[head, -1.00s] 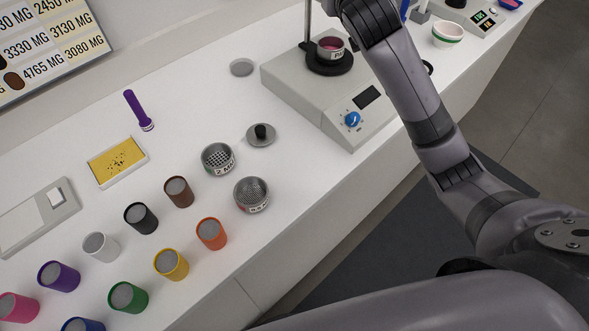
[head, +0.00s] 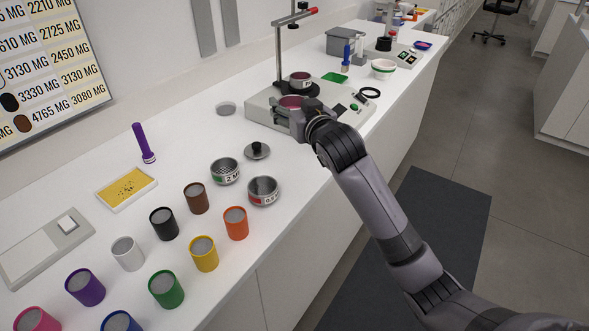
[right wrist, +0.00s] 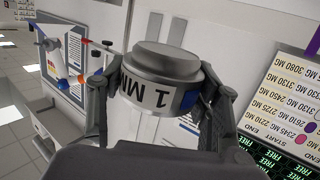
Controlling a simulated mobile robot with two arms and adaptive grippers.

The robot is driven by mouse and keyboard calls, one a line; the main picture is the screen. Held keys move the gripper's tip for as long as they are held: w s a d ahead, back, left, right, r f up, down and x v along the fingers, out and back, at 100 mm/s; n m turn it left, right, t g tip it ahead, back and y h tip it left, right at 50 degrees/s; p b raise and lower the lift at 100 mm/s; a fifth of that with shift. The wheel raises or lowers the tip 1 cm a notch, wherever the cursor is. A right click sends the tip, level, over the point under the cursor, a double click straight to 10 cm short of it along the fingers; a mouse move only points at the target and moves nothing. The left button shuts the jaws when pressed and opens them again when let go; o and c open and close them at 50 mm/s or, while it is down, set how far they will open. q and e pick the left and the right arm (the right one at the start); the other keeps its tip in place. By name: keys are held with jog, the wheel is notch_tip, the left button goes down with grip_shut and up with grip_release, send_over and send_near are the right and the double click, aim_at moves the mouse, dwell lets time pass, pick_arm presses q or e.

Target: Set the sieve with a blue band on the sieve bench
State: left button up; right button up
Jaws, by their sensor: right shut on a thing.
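My right gripper (head: 294,116) is shut on a metal sieve (head: 290,102), held over or near the grey instrument base; I cannot tell the exact gap beneath it. In the right wrist view the sieve (right wrist: 155,82) sits between both fingers, marked "1 MM", with a blue patch of band by the right finger. Two other sieves stand on the white bench: one marked "2 M" (head: 225,172), and one with a reddish label (head: 263,190). Which surface is the sieve bench is not labelled in view. My left gripper is not in view.
The grey instrument base (head: 262,108) carries a stand with a jar in a black ring (head: 299,82). A black-knobbed lid (head: 257,151), a flat grey disc (head: 226,108), a yellow tray (head: 127,188) and several coloured jars (head: 204,254) stand on the bench.

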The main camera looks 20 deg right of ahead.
send_over(293, 170)
notch_tip(293, 170, down, 5)
notch_tip(293, 170, down, 7)
jog(key=shift+r, duration=0.1)
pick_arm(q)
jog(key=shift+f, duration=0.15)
pick_arm(e)
jog(key=shift+s+f, duration=0.1)
jog(key=shift+f, duration=1.95)
jog(key=shift+f, duration=0.15)
jog(key=o, duration=1.2)
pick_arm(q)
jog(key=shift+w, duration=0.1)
